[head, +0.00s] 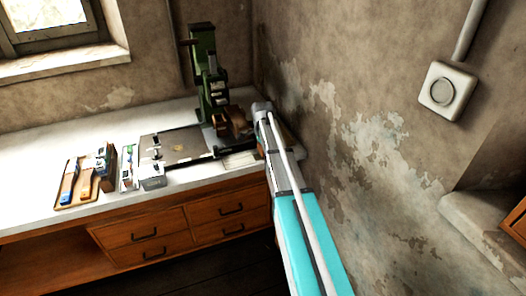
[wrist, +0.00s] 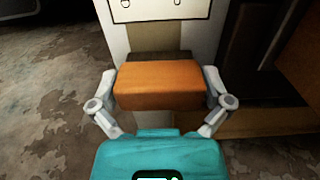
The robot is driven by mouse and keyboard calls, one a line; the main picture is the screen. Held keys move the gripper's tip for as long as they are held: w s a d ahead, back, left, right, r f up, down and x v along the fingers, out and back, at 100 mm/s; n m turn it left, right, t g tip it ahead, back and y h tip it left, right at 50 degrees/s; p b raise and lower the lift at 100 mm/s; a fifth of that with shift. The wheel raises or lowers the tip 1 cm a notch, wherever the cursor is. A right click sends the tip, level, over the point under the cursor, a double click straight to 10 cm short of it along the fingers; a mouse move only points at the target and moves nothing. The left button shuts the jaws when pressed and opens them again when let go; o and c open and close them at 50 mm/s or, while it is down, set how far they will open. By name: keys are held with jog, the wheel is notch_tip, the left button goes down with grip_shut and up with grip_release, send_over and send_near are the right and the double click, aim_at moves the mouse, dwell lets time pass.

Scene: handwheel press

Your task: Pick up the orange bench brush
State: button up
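The orange bench brush (wrist: 158,86) shows in the wrist view as an orange-brown block with a dark strip along its far side. My gripper (wrist: 160,88) has one grey finger against each end of it, with no clear gap, so it looks shut on the brush. In the head view, my gripper (head: 255,115) is at the right end of the bench. The brush (head: 238,124) shows there as a brown block just left of the gripper, in front of the green press. I cannot tell whether its underside touches anything.
The green press (head: 209,75) stands close behind the brush. The peeling wall (head: 370,150) is close right of my arm.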

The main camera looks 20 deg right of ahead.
jog(key=c, duration=0.8)
jog(key=shift+r, duration=0.15)
notch_tip(320, 180, up, 3)
jog(key=p, duration=0.3)
jog(key=s+a+r+p, duration=0.1)
jog(key=s+r+p, duration=0.2)
jog(key=s, duration=0.1)
jog(key=s+a+r+p, duration=0.2)
jog(key=s+r+p, duration=0.1)
jog(key=s, duration=0.2)
jog(key=s+a+r+p, duration=0.1)
jog(key=s+r+p, duration=0.2)
jog(key=s+p, duration=0.1)
jog(key=shift+s+a+r, duration=0.15)
jog(key=shift+a+r, duration=0.1)
jog(key=shift+r, duration=0.15)
jog(key=o, duration=0.6)
jog(key=c, duration=0.3)
